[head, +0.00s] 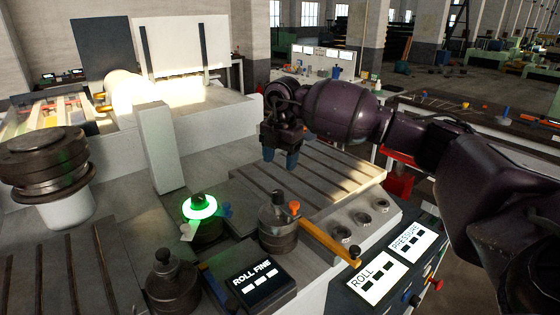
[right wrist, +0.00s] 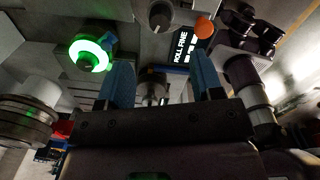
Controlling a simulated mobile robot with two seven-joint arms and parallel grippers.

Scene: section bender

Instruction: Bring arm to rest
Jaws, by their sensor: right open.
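My right arm (head: 340,110) comes in from the right in the head view, above the slotted bed of the section bender (head: 325,175). Its gripper (head: 281,160) points down with blue fingertips and looks empty. In the right wrist view the two blue fingers of this gripper (right wrist: 162,85) stand apart with nothing held between them. A glowing green ring (head: 199,207) sits on the machine, left of and below the gripper in the head view. It also shows in the right wrist view (right wrist: 90,53). My left gripper is in neither view.
A dark post (head: 277,225) stands below the gripper, with an orange bar (head: 325,240) beside it. Panels read ROLL FINE (head: 255,278), ROLL (head: 375,278) and PRESSURE (head: 408,243). A large roller (head: 45,165) stands left. A dark table (head: 480,125) is at right.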

